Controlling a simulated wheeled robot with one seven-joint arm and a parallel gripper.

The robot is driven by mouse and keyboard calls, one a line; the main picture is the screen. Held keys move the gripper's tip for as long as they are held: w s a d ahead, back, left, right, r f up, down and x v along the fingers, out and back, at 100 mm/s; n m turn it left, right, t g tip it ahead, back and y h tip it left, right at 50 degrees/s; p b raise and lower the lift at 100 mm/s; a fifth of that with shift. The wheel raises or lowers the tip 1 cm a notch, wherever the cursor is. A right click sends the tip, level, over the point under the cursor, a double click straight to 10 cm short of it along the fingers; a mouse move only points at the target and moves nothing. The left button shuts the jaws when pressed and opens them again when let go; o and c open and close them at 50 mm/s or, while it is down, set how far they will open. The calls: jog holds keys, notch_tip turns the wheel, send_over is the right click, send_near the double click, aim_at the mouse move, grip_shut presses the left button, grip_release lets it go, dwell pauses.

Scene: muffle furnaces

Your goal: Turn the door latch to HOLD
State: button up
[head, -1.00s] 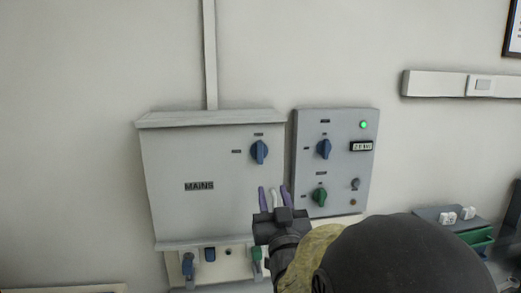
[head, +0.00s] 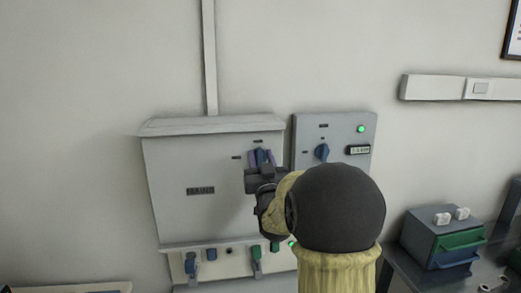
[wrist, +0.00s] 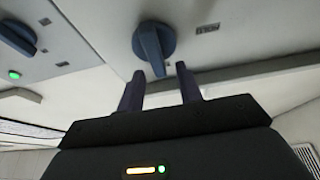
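The door latch appears to be the blue knob (head: 258,157) at the upper right of the grey MAINS cabinet (head: 200,210). In the wrist view the blue knob (wrist: 152,42) is large, with its grip bar pointing down the picture toward my fingers. A small label beside it is too blurred to read. My gripper (wrist: 157,72) is open, with its two dark purple fingers spread and the end of the bar near the gap between the tips. I cannot tell whether they touch. In the head view my gripper (head: 262,158) partly hides the knob.
A second grey panel (head: 300,135) stands right of the cabinet, with another blue knob (head: 321,152), a green lamp (head: 361,129) and a small display (head: 358,150). My arm hides its lower part. Drawers (head: 445,240) stand on the bench at right.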

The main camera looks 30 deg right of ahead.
jog(key=shift+x, duration=0.8)
grip_shut()
jog(key=shift+f, duration=0.1)
